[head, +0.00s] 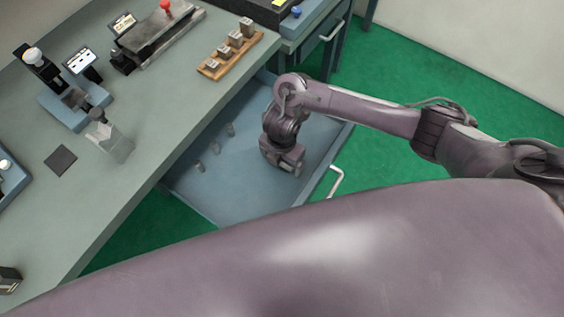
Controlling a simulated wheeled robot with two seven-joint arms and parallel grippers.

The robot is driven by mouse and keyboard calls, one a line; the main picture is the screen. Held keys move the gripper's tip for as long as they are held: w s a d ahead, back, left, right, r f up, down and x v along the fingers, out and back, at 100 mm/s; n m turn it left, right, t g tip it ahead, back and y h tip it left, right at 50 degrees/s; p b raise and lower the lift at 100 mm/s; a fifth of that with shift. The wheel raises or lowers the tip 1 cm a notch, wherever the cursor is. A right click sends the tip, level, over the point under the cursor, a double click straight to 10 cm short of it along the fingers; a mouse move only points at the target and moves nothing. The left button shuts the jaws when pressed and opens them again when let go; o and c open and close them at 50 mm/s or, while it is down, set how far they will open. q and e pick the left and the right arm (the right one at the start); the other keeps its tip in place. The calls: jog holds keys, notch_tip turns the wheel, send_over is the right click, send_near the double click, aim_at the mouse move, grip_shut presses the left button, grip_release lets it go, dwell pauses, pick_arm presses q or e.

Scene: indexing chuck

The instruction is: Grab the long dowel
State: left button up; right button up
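A blue drawer (240,200) stands pulled out under the bench. My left gripper is out of view.
The grey-green bench (150,180) borders the drawer on the left. On it are a wooden block holder (232,56), a vise-like fixture (155,38), a blue-based device (72,100), a clear piece (117,147) and a dark square (61,160). The drawer handle (336,182) is at right.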

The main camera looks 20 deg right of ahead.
jog(key=c, duration=1)
jog(key=shift+o, duration=0.2)
